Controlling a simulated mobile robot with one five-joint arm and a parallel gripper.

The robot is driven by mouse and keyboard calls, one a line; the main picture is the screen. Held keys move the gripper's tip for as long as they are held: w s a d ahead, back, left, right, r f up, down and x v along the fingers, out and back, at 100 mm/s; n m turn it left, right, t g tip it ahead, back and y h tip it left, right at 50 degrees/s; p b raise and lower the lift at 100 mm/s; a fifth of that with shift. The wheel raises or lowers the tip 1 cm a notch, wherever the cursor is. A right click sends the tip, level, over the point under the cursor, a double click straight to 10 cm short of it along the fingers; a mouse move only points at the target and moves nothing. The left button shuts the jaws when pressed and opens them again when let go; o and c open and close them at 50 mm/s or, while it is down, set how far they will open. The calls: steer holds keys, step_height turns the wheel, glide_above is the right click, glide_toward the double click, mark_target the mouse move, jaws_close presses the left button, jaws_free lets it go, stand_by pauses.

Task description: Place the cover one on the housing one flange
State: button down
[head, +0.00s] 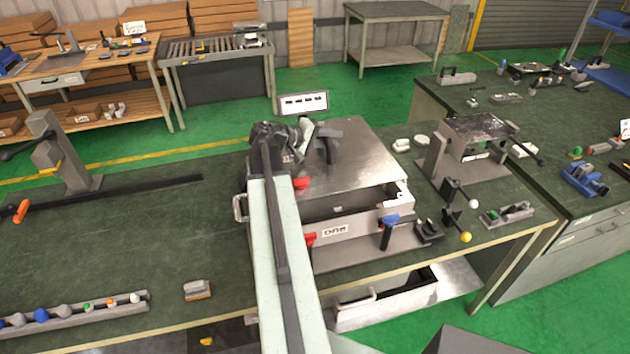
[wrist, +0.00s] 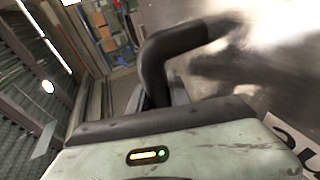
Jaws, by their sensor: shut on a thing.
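Cover one (head: 365,160) is a shiny metal plate with a black handle (head: 328,142) on top. My gripper (head: 306,140) is shut on this handle, at the back left of the plate. In the wrist view the curved black handle (wrist: 180,50) rises in front of my gripper, with blurred bright metal to its right. Housing one (head: 365,228), a grey metal box labelled "one", is under the cover. A dark gap shows between the plate and the housing front. I cannot tell whether the cover touches the flange. My arm hides the left side.
Red (head: 310,239) and blue-topped (head: 388,230) clamps stand at the housing's front. A metal stand (head: 475,150) is to the right. A rail with several coloured knobs (head: 75,308) and a small block (head: 197,290) lie left. The left bench top is largely clear.

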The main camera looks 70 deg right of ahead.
mark_target(303, 163)
step_height(303, 163, down, 10)
steer(key=b, duration=1)
steer(key=c, duration=1.2)
jaws_free()
steer(key=p+v, duration=0.4)
steer(key=v, duration=0.7)
steer(key=shift+r, duration=0.15)
steer(key=shift+w+a, duration=0.35)
steer(key=shift+a, duration=0.05)
